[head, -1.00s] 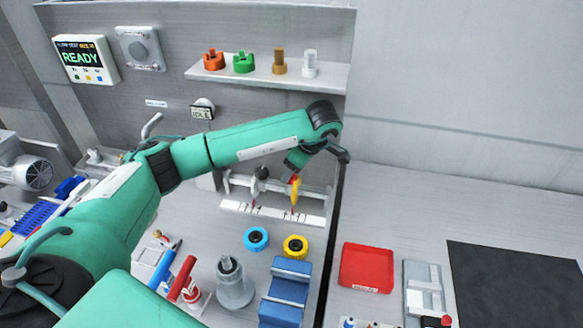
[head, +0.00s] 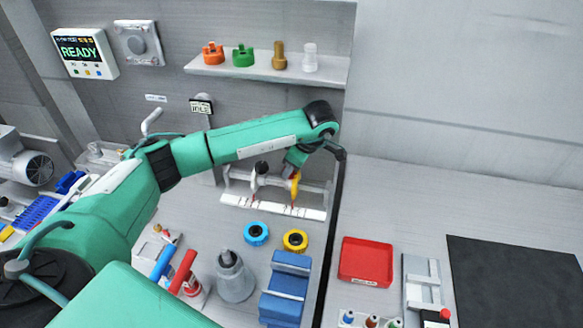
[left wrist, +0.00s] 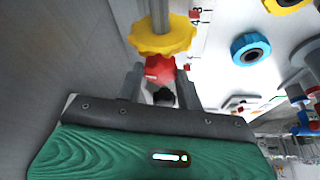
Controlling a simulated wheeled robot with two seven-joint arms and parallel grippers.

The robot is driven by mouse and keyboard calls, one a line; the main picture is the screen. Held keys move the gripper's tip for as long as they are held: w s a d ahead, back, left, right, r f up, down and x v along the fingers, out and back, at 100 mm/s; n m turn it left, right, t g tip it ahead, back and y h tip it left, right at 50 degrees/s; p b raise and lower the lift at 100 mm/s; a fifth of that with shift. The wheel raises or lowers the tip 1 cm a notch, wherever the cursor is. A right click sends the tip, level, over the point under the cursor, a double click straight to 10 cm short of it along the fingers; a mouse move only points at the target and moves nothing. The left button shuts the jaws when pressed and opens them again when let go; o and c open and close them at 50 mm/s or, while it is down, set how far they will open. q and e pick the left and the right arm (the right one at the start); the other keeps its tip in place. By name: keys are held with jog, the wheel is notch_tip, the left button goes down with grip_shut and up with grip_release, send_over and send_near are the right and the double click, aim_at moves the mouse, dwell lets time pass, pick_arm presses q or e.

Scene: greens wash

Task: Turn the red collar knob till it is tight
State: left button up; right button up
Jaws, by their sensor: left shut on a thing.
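The red collar knob (left wrist: 159,69) shows in the left wrist view, next to a larger yellow scalloped wheel (left wrist: 162,36) on a pale pipe. My left gripper (left wrist: 160,76) has a finger on each side of the red knob and is shut on it. In the head view the gripper (head: 293,170) is at the right part of the pipe rack, by the yellow wheel (head: 295,186), and the red knob is mostly hidden there. My right gripper is not in view.
Below the rack, a blue ring (head: 256,233) and a yellow ring (head: 295,240) lie on the bench. A blue block (head: 287,285) and a red tray (head: 366,261) stand nearer. A shelf (head: 325,76) with several fittings is above. A dark mat (head: 515,290) lies at right.

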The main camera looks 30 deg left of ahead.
pick_arm(q)
jog(key=shift+w+f+n+g+b, duration=0.1)
jog(key=shift+n+g+b, duration=0.25)
jog(key=shift+n, duration=0.35)
jog(key=o, duration=1)
